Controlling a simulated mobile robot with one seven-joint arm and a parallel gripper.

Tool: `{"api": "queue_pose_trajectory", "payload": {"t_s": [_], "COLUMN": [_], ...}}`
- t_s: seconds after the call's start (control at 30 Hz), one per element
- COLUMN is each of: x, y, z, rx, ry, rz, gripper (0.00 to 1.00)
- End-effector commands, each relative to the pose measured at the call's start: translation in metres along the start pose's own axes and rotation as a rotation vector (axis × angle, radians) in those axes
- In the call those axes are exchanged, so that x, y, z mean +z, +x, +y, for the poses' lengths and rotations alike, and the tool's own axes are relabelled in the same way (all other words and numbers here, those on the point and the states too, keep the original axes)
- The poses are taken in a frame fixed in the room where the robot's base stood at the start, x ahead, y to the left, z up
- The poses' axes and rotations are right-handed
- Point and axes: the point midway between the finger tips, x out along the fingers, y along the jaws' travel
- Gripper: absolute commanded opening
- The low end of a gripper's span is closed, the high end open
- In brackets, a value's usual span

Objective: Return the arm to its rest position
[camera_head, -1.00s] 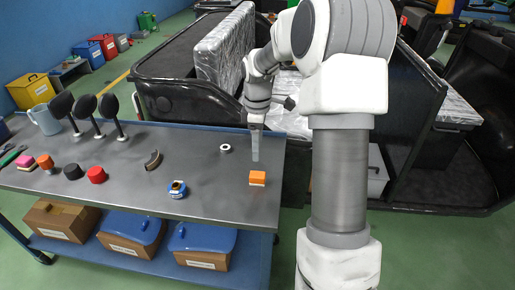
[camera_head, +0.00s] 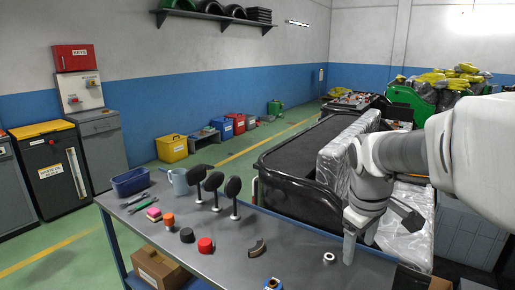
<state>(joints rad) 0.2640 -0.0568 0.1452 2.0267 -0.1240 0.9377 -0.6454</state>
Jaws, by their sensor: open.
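My arm (camera_head: 450,150) comes in from the right edge and bends down in the lower right of the head view. My gripper (camera_head: 349,250) points down over the right part of the grey workbench (camera_head: 225,262), close to a small white ring (camera_head: 329,258). The gripper is open, and I see nothing held in it. Its fingers overlap from this side, so the gap between them is hidden.
A black rickshaw body (camera_head: 290,175) with a plastic-wrapped seat (camera_head: 345,150) stands behind the bench.

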Motion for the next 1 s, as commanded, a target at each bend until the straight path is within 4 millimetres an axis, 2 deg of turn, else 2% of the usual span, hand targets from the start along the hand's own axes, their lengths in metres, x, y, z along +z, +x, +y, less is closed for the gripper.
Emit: {"api": "queue_pose_trajectory", "payload": {"t_s": [0.03, 0.1, 0.2, 0.4, 0.6, 0.7, 1.0], "x": [0.005, 0.013, 0.026, 0.055, 0.078, 0.084, 0.087], "y": [-0.021, -0.04, -0.062, -0.092, -0.104, -0.106, -0.106], "z": [-0.009, -0.023, -0.043, -0.083, -0.114, -0.122, -0.127], "rx": [0.018, 0.03, 0.039, 0.021, -0.023, -0.04, -0.049], "ry": [0.04, 0.104, 0.199, 0.397, 0.551, 0.594, 0.617], "rz": [0.024, 0.053, 0.099, 0.196, 0.272, 0.291, 0.301], "gripper": [0.72, 0.72, 0.72, 0.72, 0.72, 0.72, 0.72]}}
